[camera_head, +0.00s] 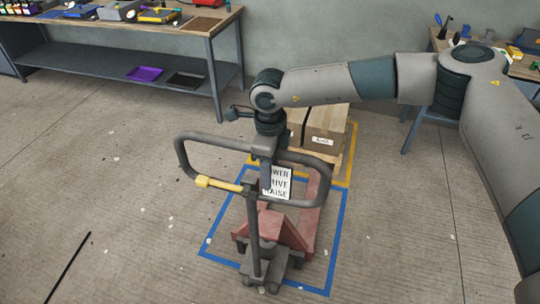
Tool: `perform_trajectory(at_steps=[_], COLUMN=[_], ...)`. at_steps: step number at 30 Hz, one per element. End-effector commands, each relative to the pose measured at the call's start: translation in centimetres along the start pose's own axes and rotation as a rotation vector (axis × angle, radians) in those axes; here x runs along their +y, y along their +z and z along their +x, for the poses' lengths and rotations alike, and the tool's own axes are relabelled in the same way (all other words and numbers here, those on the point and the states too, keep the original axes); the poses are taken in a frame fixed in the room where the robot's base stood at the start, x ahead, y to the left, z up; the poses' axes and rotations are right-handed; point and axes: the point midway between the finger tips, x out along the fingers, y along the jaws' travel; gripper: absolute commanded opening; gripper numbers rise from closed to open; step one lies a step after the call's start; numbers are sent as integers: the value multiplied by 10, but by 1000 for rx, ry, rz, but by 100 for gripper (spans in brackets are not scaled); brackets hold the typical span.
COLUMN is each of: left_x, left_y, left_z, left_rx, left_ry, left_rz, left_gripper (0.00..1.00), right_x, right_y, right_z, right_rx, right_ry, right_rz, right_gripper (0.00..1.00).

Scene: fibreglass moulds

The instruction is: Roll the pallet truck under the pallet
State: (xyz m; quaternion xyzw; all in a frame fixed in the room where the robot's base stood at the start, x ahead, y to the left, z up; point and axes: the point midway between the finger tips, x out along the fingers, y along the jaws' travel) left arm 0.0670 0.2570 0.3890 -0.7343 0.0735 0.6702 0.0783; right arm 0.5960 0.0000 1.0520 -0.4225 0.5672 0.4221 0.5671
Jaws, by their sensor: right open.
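The red pallet truck (284,230) stands on the floor inside a blue taped outline. Its grey loop handle (190,172) stands upright on a post, with a yellow lever (218,184) on its left side. The pallet (345,157) stands behind the truck with cardboard boxes (326,128) on it, inside a yellow outline. The truck's forks point toward the pallet; my arm and the handle hide where they meet. My right gripper (264,185) is open, pointing down at the middle of the handle; contact is unclear. My left gripper is not in view.
A workbench (130,35) with tools and trays stands at the back left. Another bench (520,72) stands at the back right, behind my right arm. A thin black rod (67,268) lies on the floor at the lower left. The floor to the left is otherwise mostly clear.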

Motion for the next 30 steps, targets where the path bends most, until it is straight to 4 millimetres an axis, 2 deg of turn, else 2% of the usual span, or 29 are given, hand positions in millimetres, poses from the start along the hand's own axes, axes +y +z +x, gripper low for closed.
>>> perform_trajectory(at_steps=[5,13,14,18,19,30], left_x=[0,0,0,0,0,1], left_y=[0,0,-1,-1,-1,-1], left_z=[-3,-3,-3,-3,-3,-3], left_rx=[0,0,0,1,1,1], left_ry=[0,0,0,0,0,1], left_rz=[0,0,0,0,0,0], left_gripper=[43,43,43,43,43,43], right_x=[1,0,0,0,0,0], right_y=[0,0,0,0,0,0], right_z=[7,8,8,8,8,8], right_rx=[-1,-1,-1,-1,-1,-1], right_ry=[1,0,0,0,0,-1], right_rz=[0,0,0,0,0,0], right_gripper=[41,41,36,2,0,0])
